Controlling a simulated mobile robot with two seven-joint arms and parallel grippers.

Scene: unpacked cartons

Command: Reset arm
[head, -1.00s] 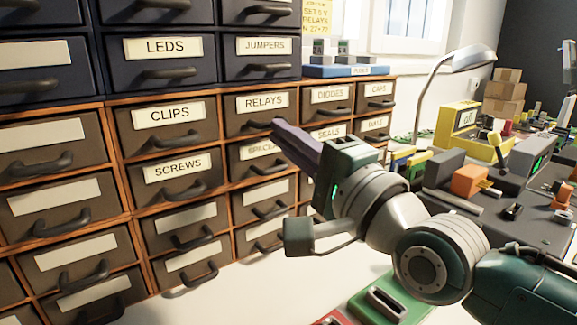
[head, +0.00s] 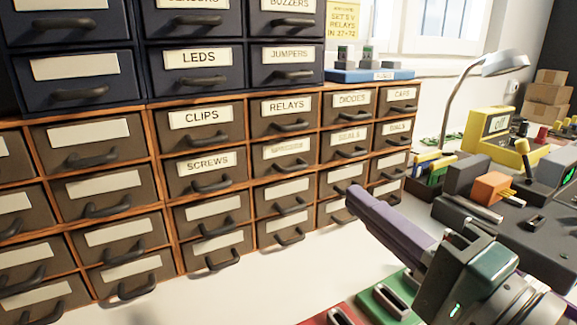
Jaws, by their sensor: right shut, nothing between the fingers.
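My right gripper (head: 354,196) is at the lower right of the head view, in front of the drawer cabinet. Its long purple-grey fingers point up and left and lie together, with nothing between them. The gripper's green and grey body (head: 470,265) is behind them, towards the lower right corner. The fingertips are in front of the lower right drawers, and the gap to them is hard to judge. My left gripper is not in view.
A drawer cabinet (head: 154,143) with labelled drawers fills the left; all look shut. Red (head: 335,315) and green (head: 384,300) trays lie under the right gripper. A desk lamp (head: 503,64), a yellow box (head: 488,130) and dark equipment crowd the right. The white tabletop before the cabinet is clear.

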